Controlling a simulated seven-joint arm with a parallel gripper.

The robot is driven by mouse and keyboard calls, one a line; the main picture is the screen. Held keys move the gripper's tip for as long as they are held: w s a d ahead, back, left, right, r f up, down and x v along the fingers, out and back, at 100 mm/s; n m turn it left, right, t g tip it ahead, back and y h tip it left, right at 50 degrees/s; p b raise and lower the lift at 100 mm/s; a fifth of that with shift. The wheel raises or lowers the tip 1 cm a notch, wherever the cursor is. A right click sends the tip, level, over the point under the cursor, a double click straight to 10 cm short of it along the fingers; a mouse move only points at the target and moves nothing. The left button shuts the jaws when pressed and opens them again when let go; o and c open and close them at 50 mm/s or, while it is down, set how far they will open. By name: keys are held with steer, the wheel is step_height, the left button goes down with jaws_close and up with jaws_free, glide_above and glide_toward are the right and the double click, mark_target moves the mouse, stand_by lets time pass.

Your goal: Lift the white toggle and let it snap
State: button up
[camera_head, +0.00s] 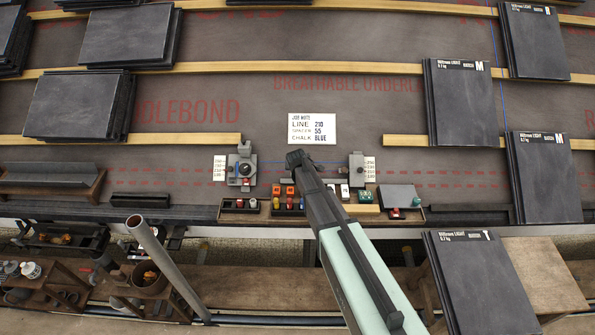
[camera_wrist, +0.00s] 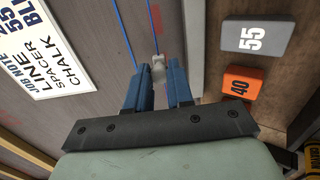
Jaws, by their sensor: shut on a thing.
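The white toggle (camera_wrist: 158,72) shows in the wrist view between the tips of my two blue fingers. My gripper (camera_wrist: 160,80) is shut on it. A blue line (camera_wrist: 154,22) runs up from the toggle, and a second blue strand (camera_wrist: 129,38) runs up from beside the left finger. In the head view my gripper (camera_head: 297,158) is low over the roof, between the left line holder (camera_head: 243,168) and the right line holder (camera_head: 357,166). The toggle is hidden there by my gripper.
A job note (camera_head: 312,128) lies just beyond my gripper; it reads line 210, spacer 55, chalk blue. Orange and grey spacer blocks (camera_wrist: 241,84) (camera_wrist: 257,37) lie close on the right in the wrist view. Slate stacks (camera_head: 460,100) stand on both sides; wooden battens (camera_head: 270,66) cross the roof.

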steer(key=shift+v, duration=1.4)
steer(key=o, duration=0.9)
steer(key=shift+r, duration=0.1)
steer(key=v, duration=0.6)
